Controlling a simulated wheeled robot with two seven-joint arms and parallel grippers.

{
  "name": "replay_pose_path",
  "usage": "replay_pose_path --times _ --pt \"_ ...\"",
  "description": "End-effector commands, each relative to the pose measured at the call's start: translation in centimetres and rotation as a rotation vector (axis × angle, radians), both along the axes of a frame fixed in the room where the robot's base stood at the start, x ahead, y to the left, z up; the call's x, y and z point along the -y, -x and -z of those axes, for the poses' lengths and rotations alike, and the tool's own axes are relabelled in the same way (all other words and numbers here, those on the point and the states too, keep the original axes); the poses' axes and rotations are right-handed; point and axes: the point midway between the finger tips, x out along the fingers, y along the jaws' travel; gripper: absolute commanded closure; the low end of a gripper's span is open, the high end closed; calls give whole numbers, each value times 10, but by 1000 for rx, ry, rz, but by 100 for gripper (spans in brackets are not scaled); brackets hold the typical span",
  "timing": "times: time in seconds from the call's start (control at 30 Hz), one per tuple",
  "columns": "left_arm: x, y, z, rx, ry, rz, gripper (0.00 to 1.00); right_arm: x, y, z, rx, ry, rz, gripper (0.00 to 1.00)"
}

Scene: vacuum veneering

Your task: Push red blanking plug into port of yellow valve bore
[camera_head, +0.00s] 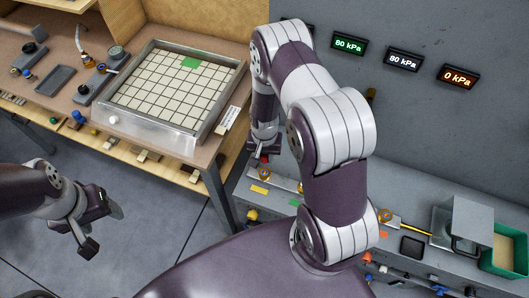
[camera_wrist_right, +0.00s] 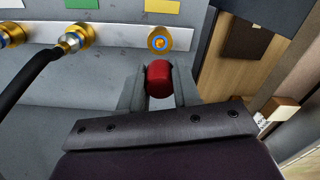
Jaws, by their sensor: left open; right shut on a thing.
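My right gripper (camera_wrist_right: 158,82) is shut on the red blanking plug (camera_wrist_right: 158,76), which sits between its two fingers. The yellow valve bore (camera_wrist_right: 159,41), a brass ring with a blue and orange centre, lies just beyond the plug under a yellow label (camera_wrist_right: 160,8). A small gap shows between plug and bore, and the plug is not in it. In the head view, my right gripper (camera_head: 262,152) is partly hidden by its arm, near the bore (camera_head: 265,173) and its yellow label (camera_head: 260,189). My left gripper (camera_head: 101,229) is open and empty over the floor at left.
A second brass port (camera_wrist_right: 76,40) under a green label (camera_wrist_right: 82,4) has a black hose on it. A wooden bench (camera_head: 178,155) with a gridded tray (camera_head: 150,127) stands at left. A green bin (camera_head: 508,248) is at right. Pressure displays (camera_head: 349,44) hang on the wall.

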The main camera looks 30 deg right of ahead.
Motion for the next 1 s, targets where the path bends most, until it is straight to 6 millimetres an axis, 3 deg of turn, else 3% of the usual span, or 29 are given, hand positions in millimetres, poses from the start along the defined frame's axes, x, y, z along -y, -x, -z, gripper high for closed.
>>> replay_pose_path --times 0.57,1.0 --pt "0 0 44 0 0 0 37 0 0 55 0 0 -1 100" --pt "0 0 45 0 0 0 37 0 0 57 0 0 -2 100"
